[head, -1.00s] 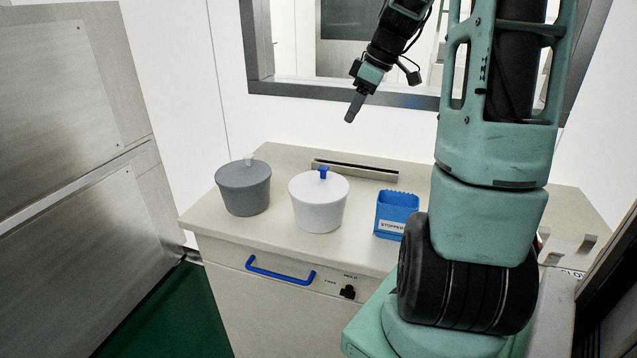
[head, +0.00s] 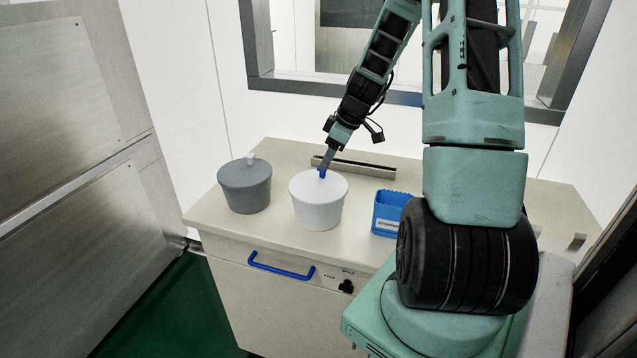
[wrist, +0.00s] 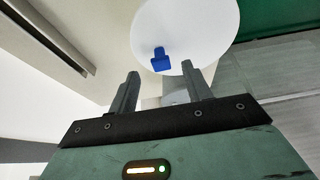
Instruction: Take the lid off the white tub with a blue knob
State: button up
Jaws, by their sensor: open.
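The white tub (head: 318,210) stands upright on the cabinet top, with its white lid (head: 319,186) on. The lid's blue knob (head: 321,174) is partly covered by my fingers in the head view. My gripper (head: 324,168) is open and points down at the knob from above. In the wrist view, my two fingertips (wrist: 160,85) are spread with nothing between them. The blue knob (wrist: 160,59) shows just beyond them, between their lines, on the round white lid (wrist: 205,30). Whether the fingertips reach the knob's height is unclear.
A grey tub (head: 244,190) with a pale knob stands left of the white tub. A blue box (head: 390,214) marked as stoppers stands right. A slotted bar (head: 362,169) lies behind. The cabinet (head: 270,310) has a blue handle (head: 281,266) in front.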

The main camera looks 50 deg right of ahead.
aim_at(318, 183)
jog(key=shift+p+x, duration=0.4)
jog(key=shift+x, duration=1.2)
jog(key=shift+w, duration=0.1)
grip_shut()
jog(key=shift+r, duration=0.1)
